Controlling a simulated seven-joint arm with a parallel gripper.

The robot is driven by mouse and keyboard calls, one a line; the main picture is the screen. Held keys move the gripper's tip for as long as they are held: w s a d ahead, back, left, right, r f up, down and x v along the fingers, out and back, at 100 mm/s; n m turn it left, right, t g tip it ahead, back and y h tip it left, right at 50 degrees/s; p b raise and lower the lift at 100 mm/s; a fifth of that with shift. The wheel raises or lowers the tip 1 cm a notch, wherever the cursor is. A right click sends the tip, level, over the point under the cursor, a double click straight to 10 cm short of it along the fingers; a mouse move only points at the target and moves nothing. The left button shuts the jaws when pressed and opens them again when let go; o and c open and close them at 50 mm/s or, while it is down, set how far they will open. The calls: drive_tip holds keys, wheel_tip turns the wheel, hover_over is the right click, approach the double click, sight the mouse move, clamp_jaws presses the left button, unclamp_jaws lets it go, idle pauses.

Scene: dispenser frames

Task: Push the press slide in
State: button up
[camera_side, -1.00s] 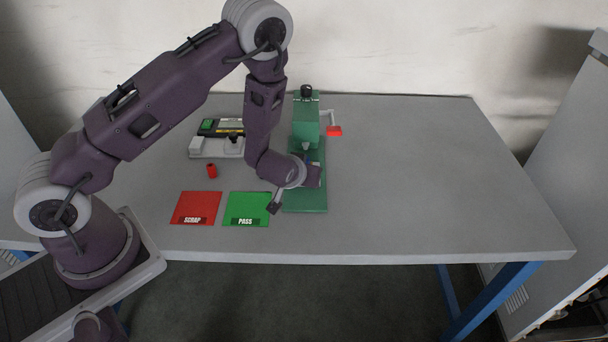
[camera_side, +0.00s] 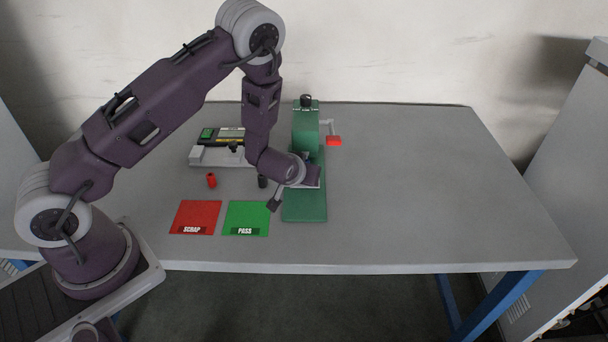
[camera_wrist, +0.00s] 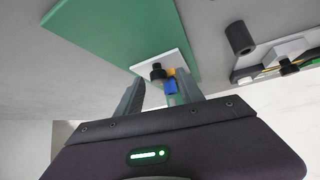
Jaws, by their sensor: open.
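The green press (camera_side: 306,128) stands upright on the table, with its flat green base (camera_side: 305,207) reaching toward the front. In the wrist view the base (camera_wrist: 125,38) carries a pale slide plate (camera_wrist: 176,58) with a black knob (camera_wrist: 157,71), a small orange part (camera_wrist: 169,71) and a blue cylinder (camera_wrist: 171,88). My gripper (camera_side: 312,172) is low over the base, in front of the press column, and hides the slide in the side view. In the wrist view my gripper (camera_wrist: 160,82) is open, its fingers on either side of the blue cylinder. Contact cannot be told.
A red-ended lever (camera_side: 333,141) sticks out right of the press. A gauge device (camera_side: 220,150), a red cylinder (camera_side: 211,181) and a black cylinder (camera_side: 262,181) stand to the left. Red SCRAP (camera_side: 195,215) and green PASS (camera_side: 246,215) mats lie in front. The table's right side is clear.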

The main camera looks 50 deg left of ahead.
drive_tip(key=v, duration=0.6)
drive_tip(key=shift+r, duration=0.1)
drive_tip(key=s+d+r+m+h, duration=0.1)
drive_tip(key=s+d+r+h, duration=0.15)
drive_tip(key=r, duration=0.65)
drive_tip(key=s+d+r+m+h, duration=0.15)
drive_tip(key=s+d+r, duration=0.25)
drive_tip(key=r, duration=0.4)
drive_tip(key=s+r+m+g, duration=0.1)
drive_tip(key=s+r, duration=0.3)
drive_tip(key=s, duration=0.7)
drive_tip(key=s+a+r+m+g, duration=0.1)
drive_tip(key=s+r, duration=0.4)
drive_tip(key=s, duration=0.6)
drive_tip(key=shift+s+m, duration=0.15)
drive_tip(key=shift+m, duration=0.6)
